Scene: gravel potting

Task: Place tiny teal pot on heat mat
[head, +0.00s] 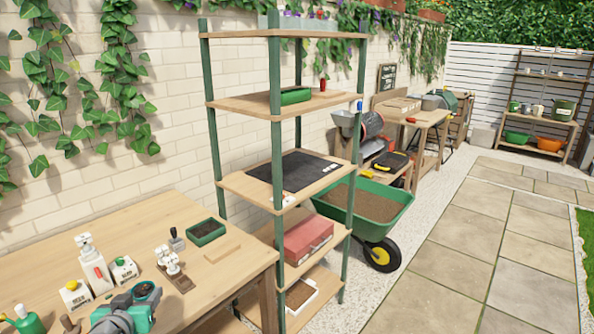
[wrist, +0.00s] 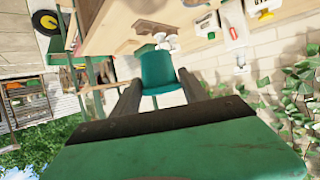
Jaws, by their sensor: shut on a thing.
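The tiny teal pot (head: 147,290), with dark soil in it, is at the bottom left in the head view, over the wooden bench. My gripper (head: 133,308) is shut on it. In the wrist view the teal pot (wrist: 160,70) sits between the two dark fingers of my gripper (wrist: 160,84), which touch its sides. The heat mat (head: 293,172) is a black sheet on a middle board of the green-posted shelf, right of the bench. Small white pieces lie at its right edge. The mat's top is otherwise bare.
A shelf board (head: 250,104) with a green planter (head: 295,95) hangs above the mat. Green shelf posts (head: 277,130) stand at the corners.

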